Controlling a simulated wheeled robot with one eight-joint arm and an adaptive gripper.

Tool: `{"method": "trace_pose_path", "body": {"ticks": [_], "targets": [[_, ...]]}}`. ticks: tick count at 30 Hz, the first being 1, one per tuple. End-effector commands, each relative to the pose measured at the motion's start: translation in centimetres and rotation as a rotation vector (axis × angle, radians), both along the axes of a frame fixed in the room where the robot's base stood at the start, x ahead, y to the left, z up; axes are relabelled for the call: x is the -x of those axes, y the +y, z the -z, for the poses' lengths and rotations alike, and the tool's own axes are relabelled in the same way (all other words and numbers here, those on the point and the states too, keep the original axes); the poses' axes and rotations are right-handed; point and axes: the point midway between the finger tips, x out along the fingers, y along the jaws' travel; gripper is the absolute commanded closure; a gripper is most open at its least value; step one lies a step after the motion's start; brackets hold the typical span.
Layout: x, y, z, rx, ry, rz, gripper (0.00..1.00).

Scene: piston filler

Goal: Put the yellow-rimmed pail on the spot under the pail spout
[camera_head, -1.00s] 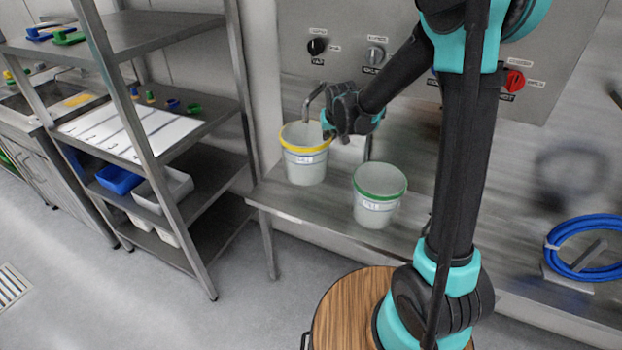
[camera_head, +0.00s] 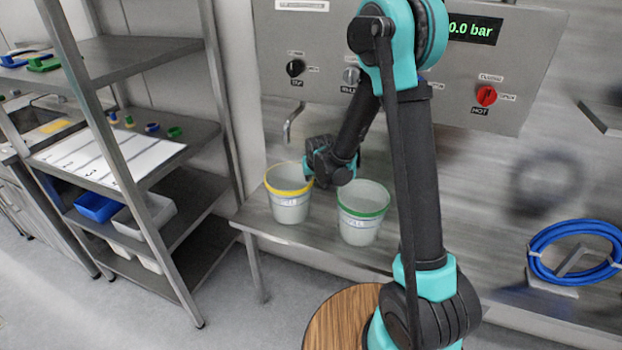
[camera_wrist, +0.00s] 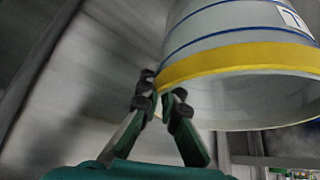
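The yellow-rimmed pail (camera_head: 289,208) is upright on or just above the left part of the steel bench; I cannot tell whether its base touches. It also shows large in the wrist view (camera_wrist: 240,62). My gripper (camera_head: 318,178) is at the pail's right rim. In the wrist view my fingers (camera_wrist: 164,98) close on either side of the yellow rim, with little gap. The bent spout (camera_head: 291,128) comes from the wall, above and behind the pail in the picture. No spot mark is visible under it; the pail may cover it.
A green-rimmed pail (camera_head: 362,228) stands close to the right on the steel bench (camera_head: 320,248). A steel shelf rack (camera_head: 190,235) is at the left. The control panel (camera_head: 430,90) is behind my arm. A blue hose coil (camera_head: 575,252) is at the right.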

Motion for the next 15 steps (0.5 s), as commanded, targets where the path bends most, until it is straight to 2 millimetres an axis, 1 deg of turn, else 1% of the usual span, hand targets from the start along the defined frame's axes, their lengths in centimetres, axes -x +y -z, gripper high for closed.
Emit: {"method": "trace_pose_path", "body": {"ticks": [5, 11, 12, 15], "targets": [[-0.01, 0.00, 0.17, 0.000, 0.000, 0.000, 1.00], [0.00, -0.01, 0.20, 0.000, 0.000, 0.000, 0.76], [0.00, -0.01, 0.20, 0.000, 0.000, 0.000, 0.74], [0.01, 0.00, 0.19, 0.000, 0.000, 0.000, 0.74]]}}
